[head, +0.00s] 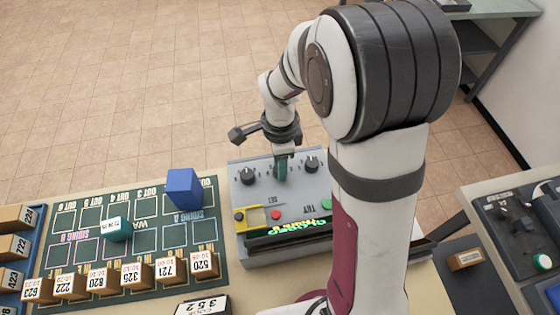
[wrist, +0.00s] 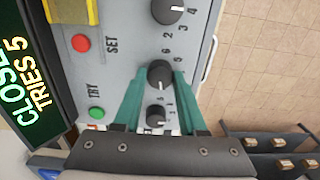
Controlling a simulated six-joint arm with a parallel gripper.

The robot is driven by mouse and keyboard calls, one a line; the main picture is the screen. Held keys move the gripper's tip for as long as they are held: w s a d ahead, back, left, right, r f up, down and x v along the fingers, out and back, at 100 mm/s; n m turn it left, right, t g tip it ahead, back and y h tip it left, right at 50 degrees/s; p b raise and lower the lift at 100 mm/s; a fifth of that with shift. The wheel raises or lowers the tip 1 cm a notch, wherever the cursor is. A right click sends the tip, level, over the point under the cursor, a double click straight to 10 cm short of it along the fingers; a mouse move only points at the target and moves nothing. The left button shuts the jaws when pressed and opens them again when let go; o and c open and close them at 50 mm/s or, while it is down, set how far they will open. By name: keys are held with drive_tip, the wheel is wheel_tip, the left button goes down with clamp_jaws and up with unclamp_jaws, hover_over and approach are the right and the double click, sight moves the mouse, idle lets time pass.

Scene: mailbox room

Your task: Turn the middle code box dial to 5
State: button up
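The grey code box (head: 240,194) has three black dials in a row. In the head view the left dial (head: 247,176) and right dial (head: 312,163) show, while my gripper (head: 281,172) covers the middle one. In the wrist view the middle dial (wrist: 160,75) sits between the teal fingertips of my gripper (wrist: 161,73), with no clear gap on either side. A 6 is readable beside it; its pointer setting is not clear. The other dials show above (wrist: 167,10) and below (wrist: 157,115). The display (wrist: 25,85) reads CLOSED, TRIES 5.
The box also carries a red SET button (wrist: 81,43), a green TRY button (wrist: 96,113) and a yellow frame (head: 254,218).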

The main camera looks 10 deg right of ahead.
clamp_jaws()
drive_tip(key=shift+n, duration=0.3)
drive_tip(key=n, duration=1)
drive_tip(key=shift+n, duration=0.4)
drive_tip(key=n, duration=1.2)
drive_tip(key=shift+n, duration=0.3)
